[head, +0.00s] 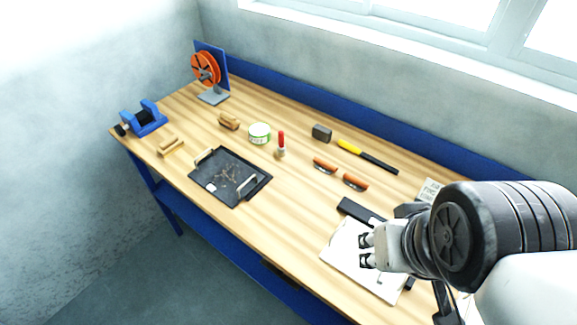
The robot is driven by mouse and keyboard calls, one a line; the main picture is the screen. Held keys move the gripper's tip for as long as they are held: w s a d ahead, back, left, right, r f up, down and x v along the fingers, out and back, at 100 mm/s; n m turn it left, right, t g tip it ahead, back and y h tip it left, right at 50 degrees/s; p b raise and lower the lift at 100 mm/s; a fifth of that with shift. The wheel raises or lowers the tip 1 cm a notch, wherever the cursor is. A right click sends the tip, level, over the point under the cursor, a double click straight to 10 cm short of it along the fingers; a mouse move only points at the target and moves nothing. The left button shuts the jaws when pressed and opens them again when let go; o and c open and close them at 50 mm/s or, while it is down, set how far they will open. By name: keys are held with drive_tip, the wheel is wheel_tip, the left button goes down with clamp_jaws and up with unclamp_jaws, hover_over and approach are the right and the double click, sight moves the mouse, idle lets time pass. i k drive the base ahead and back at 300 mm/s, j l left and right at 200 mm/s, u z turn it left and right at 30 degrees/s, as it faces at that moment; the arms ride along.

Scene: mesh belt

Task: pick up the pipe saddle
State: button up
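I cannot clearly make out which thing is the pipe saddle. Small thin items (229,172) and a small pale piece (211,187) lie in a black tray (233,200) left of the middle of the bench, too small to name. My gripper (365,251) is at the right, over a white sheet (345,262) near the bench's front edge. Its two fingertips point left and stand apart, with nothing seen between them. The tray is well to the left of my gripper. My arm hides part of the bench's right end.
On the wooden bench (290,215) stand a blue tape dispenser (148,118), an orange reel (205,68), wooden brushes (229,121), a round tin (259,132), a red-topped tube (281,141), a dark block (321,133), a yellow-handled tool (350,147) and two orange-brown pieces (325,166). Bare wood lies between tray and sheet.

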sight(322, 165)
drive_tip(key=j+z, duration=0.45)
drive_tip(key=j, duration=0.4)
drive_tip(key=k+j+z, duration=0.1)
drive_tip(key=j+z, duration=0.3)
drive_tip(key=j, duration=0.4)
drive_tip(key=i, duration=0.5)
